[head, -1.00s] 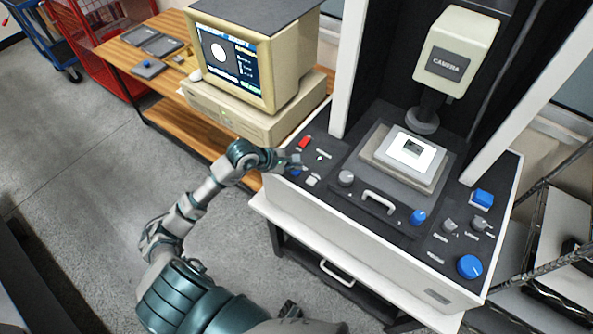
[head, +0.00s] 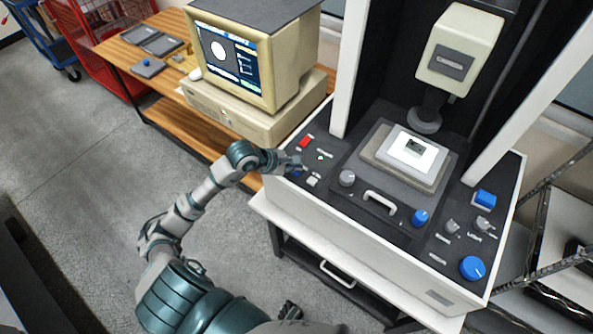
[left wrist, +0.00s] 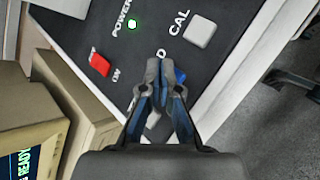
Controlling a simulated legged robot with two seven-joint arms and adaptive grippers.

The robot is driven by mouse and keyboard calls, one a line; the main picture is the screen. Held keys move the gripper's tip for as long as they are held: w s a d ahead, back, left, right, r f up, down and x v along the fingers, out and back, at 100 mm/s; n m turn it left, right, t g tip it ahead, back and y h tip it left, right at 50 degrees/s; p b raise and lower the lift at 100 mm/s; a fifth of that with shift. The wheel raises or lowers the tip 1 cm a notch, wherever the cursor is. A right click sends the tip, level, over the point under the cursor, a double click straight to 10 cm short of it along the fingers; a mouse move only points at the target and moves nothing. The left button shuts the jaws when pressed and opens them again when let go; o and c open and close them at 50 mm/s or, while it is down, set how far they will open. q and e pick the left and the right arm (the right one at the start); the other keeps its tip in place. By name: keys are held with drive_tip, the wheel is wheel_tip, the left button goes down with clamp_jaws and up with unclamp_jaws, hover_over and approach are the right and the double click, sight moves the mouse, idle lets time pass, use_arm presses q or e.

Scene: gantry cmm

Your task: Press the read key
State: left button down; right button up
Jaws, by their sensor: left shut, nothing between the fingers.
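The read key looks to be the blue key (left wrist: 180,76) on the dark sloping panel; only the end of its label, a "D", shows beside it in the left wrist view. It shows as a small blue patch (head: 298,172) in the head view. My left gripper (left wrist: 161,64) is shut and empty, with its fingertips over the key's edge and label, hiding part of both. I cannot tell whether they touch it. The gripper (head: 291,165) is at the panel's left end in the head view. A dark part at the bottom may be my right gripper (head: 290,310); its fingers are unclear.
A white CAL key (left wrist: 200,33), a red switch (left wrist: 100,64) and a lit green POWER lamp (left wrist: 132,24) are close by. The monitor (head: 240,55) stands left of the machine. A grey knob (head: 347,178) and a handle (head: 380,202) are further right.

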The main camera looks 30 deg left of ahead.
use_arm(q)
drive_tip(key=shift+f+b, duration=0.4)
drive_tip(key=shift+b, duration=0.15)
idle(0.5)
idle(0.4)
drive_tip(key=shift+a+r+p, duration=0.1)
drive_tip(key=shift+r+p, duration=0.25)
drive_tip(key=shift+r, duration=0.45)
drive_tip(key=shift+r+p, duration=1.35)
drive_tip(key=shift+r, duration=1.2)
